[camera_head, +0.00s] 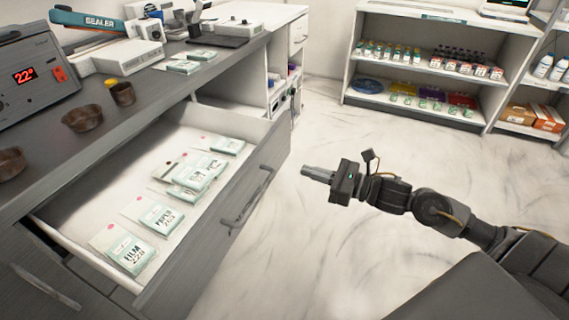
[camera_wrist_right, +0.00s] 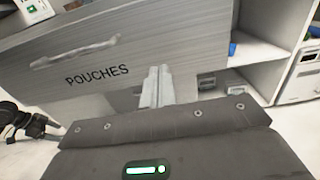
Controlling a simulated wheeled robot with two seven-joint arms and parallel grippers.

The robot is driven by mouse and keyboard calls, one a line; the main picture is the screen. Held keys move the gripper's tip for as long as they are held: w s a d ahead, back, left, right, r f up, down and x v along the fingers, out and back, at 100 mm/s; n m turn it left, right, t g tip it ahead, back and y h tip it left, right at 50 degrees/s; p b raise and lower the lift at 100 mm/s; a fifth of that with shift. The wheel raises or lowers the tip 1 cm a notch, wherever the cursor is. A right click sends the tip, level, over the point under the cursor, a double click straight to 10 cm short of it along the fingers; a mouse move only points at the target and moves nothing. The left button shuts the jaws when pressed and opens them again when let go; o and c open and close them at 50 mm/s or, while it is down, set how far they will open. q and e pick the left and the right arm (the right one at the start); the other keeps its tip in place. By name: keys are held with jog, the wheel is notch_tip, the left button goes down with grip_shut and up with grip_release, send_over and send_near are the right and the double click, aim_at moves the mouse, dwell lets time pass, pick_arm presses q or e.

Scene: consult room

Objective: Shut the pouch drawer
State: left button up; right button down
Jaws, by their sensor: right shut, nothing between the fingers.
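The pouch drawer (camera_head: 205,262) stands pulled open from the dark-topped counter at the left of the head view. Several labelled pouches (camera_head: 153,215) lie inside it. Its front has a bar handle (camera_head: 246,200). In the right wrist view the drawer front (camera_wrist_right: 150,50) reads "POUCHES", and its handle (camera_wrist_right: 75,52) is at the left. My right gripper (camera_head: 304,171) is shut and empty, to the right of the drawer front and apart from it in the head view. Its fingers (camera_wrist_right: 156,72) overlap the drawer front's lower edge in the wrist view; contact cannot be told.
The countertop (camera_head: 150,90) holds a sealer (camera_head: 100,22), a display unit reading 22° (camera_head: 30,78) and brown bowls (camera_head: 82,118). Stocked shelves (camera_head: 420,95) stand at the back right. The pale floor (camera_head: 340,255) right of the drawer is clear apart from my arm.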

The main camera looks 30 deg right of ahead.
aim_at(273, 161)
jog(key=x, duration=0.6)
jog(key=shift+r, duration=0.1)
pick_arm(q)
jog(key=shift+p+x, duration=0.35)
jog(key=shift+x, duration=0.75)
pick_arm(e)
jog(key=shift+x, duration=0.8)
pick_arm(q)
jog(key=shift+s+d, duration=0.1)
jog(key=shift+s, duration=0.05)
